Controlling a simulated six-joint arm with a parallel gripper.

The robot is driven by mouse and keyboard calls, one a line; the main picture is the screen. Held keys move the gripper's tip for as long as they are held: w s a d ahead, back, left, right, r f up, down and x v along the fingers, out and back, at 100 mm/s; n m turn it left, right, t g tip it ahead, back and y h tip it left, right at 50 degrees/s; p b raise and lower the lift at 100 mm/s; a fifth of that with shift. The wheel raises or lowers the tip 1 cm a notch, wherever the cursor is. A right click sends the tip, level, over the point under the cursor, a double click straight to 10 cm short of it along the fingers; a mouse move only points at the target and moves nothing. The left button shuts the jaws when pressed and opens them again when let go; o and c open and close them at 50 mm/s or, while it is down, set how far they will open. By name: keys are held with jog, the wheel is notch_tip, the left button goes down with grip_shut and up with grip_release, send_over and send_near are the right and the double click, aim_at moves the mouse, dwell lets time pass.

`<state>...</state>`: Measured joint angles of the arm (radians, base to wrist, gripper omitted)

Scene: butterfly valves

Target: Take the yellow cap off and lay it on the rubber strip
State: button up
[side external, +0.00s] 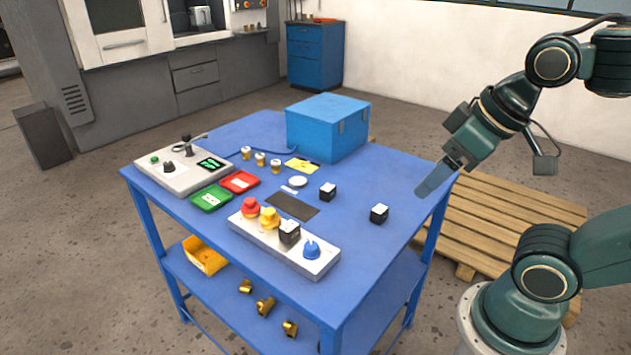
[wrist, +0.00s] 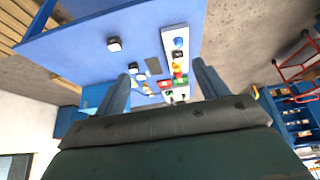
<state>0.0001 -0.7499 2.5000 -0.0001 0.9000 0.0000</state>
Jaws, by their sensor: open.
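The yellow cap (side external: 269,217) sits on a white bar-shaped panel (side external: 320,262), between a red cap (side external: 250,206) and a black cube with a pale top (side external: 289,232). In the wrist view the yellow cap (wrist: 178,66) is small and far off. The rubber strip (side external: 292,206) is a dark flat rectangle, bare, on the blue table behind the panel. It also shows in the wrist view (wrist: 153,66). My gripper (side external: 432,182) is open and empty, above the table's right edge, well apart from the cap.
A blue knob (side external: 311,249) stands at the panel's near end. Two loose black cubes (side external: 379,213) (side external: 328,191) lie right of the strip. Red (side external: 240,181) and green (side external: 211,198) trays, a control box (side external: 178,168) and a blue case (side external: 326,128) stand farther off. The table's right side is mostly clear.

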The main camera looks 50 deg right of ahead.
jog(key=shift+c, duration=0.4)
jog(key=c, duration=0.4)
jog(key=shift+o, duration=0.2)
